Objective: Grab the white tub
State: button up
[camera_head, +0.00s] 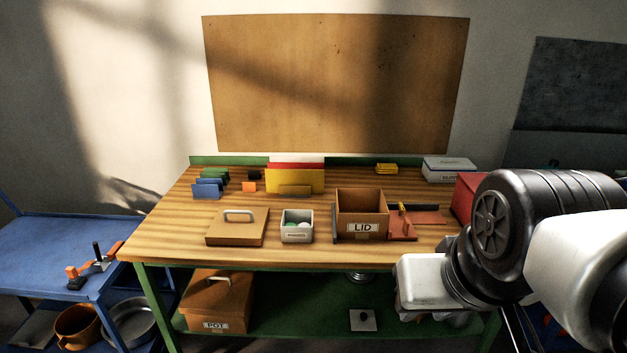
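A small white tub (297,236) with a label on its front stands on the wooden table, left of the open box marked LID. Rounded pale and greenish items show inside it. My gripper (424,292) is at the lower right, in front of the table's right part, to the right of the tub and well apart from it. Its fingers cannot be made out, so whether it is open or shut does not show.
Colored folders (295,181) stand behind. A white box (448,169) is at the back right. The table's front strip is clear.

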aim_at(297, 234)
jog(key=i+j, duration=0.35)
jog(key=i, duration=0.15)
jog(key=i+j, duration=0.4)
jog(key=i, duration=0.15)
jog(key=i+j, duration=0.35)
jog(key=i, duration=0.15)
